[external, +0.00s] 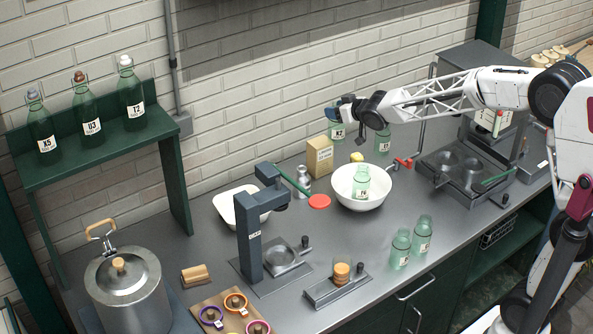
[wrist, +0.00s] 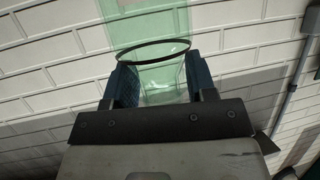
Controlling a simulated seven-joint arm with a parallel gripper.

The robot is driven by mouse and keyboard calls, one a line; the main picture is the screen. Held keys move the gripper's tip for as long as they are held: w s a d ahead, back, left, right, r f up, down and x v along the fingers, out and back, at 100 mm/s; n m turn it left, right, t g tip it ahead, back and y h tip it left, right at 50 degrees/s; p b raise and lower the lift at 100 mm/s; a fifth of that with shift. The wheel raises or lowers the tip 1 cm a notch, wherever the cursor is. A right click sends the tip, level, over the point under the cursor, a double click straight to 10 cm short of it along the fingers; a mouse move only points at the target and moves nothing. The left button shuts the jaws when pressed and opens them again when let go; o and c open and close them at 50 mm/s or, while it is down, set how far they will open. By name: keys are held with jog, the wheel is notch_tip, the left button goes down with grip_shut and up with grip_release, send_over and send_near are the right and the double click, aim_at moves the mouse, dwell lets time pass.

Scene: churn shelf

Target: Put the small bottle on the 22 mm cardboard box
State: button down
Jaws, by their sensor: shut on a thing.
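My gripper (external: 347,110) is raised over the back of the counter, its jaws shut on a small green glass bottle (external: 337,131) with a white label. The bottle looks upright in the external view. In the wrist view the clear green bottle (wrist: 165,82) fills the space between the two dark fingers (wrist: 162,88), with the brick wall behind it. The cardboard box (external: 320,157), tan with small print that I cannot read, stands on the counter below and slightly left of the bottle. The bottle appears above the box's top and apart from it.
A white bowl (external: 343,192) with a green bottle (external: 361,183) in it stands right of the box. Another bottle (external: 383,141) is behind the bowl. Two more bottles (external: 401,250) stand at the front. A yellow item (external: 357,157) lies beside the box.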

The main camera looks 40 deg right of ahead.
jog(key=w, duration=0.7)
jog(key=shift+w+a+f, duration=0.2)
jog(key=shift+a+f, duration=0.1)
jog(key=shift+a, duration=0.1)
jog(key=shift+f, duration=0.15)
jog(key=shift+f, duration=1.6)
jog(key=shift+f, duration=0.2)
jog(key=shift+c, duration=2.2)
grip_release()
jog(key=shift+r, duration=0.2)
jog(key=v, duration=1.2)
